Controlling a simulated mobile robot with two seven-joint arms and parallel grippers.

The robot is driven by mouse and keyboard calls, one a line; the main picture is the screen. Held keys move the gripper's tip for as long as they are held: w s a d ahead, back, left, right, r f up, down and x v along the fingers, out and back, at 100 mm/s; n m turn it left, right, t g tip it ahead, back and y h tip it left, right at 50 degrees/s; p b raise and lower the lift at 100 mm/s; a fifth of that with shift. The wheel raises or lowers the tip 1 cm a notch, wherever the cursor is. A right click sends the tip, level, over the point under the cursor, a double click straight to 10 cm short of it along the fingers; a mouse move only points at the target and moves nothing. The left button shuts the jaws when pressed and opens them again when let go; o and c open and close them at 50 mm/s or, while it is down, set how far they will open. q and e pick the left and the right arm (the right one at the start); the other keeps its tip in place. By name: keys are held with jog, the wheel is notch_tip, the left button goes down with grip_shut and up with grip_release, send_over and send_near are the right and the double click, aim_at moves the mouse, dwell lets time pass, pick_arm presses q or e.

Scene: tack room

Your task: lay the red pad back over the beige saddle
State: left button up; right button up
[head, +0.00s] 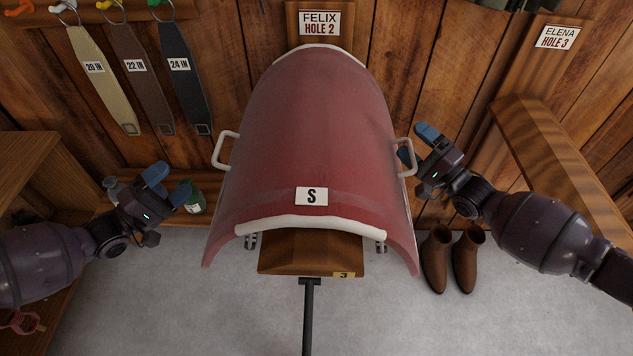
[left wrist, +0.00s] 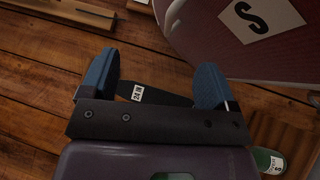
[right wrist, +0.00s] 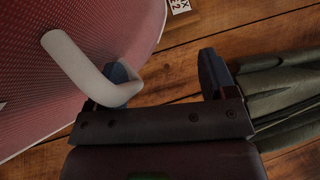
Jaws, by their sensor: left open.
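The red pad (head: 310,140), with an "S" label, lies draped over the wooden stand, its sides hanging down. A pale handle stands out on each side, left (head: 221,150) and right (head: 410,145). A pale beige band (head: 308,226) shows along the front edge; I cannot tell whether it is the saddle, which is otherwise hidden. My left gripper (head: 168,183) is open and empty, left of and apart from the pad. My right gripper (head: 417,146) is open beside the right handle. In the right wrist view the handle (right wrist: 75,60) overlaps one finger; contact is unclear.
The wooden stand (head: 310,253) has a dark post. Brown boots (head: 452,262) stand on the floor at right. Several straps (head: 180,75) hang on the wall at upper left. A green container (head: 196,202) is behind my left gripper. A wooden rack (head: 545,150) is at right.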

jog(key=shift+s+f, duration=0.1)
jog(key=shift+f, duration=0.15)
jog(key=shift+s+d+f, duration=0.1)
jog(key=shift+s, duration=0.05)
jog(key=v, duration=1.1)
jog(key=shift+s+d+r, duration=0.15)
jog(key=shift+d+r, duration=0.05)
jog(key=shift+r, duration=0.05)
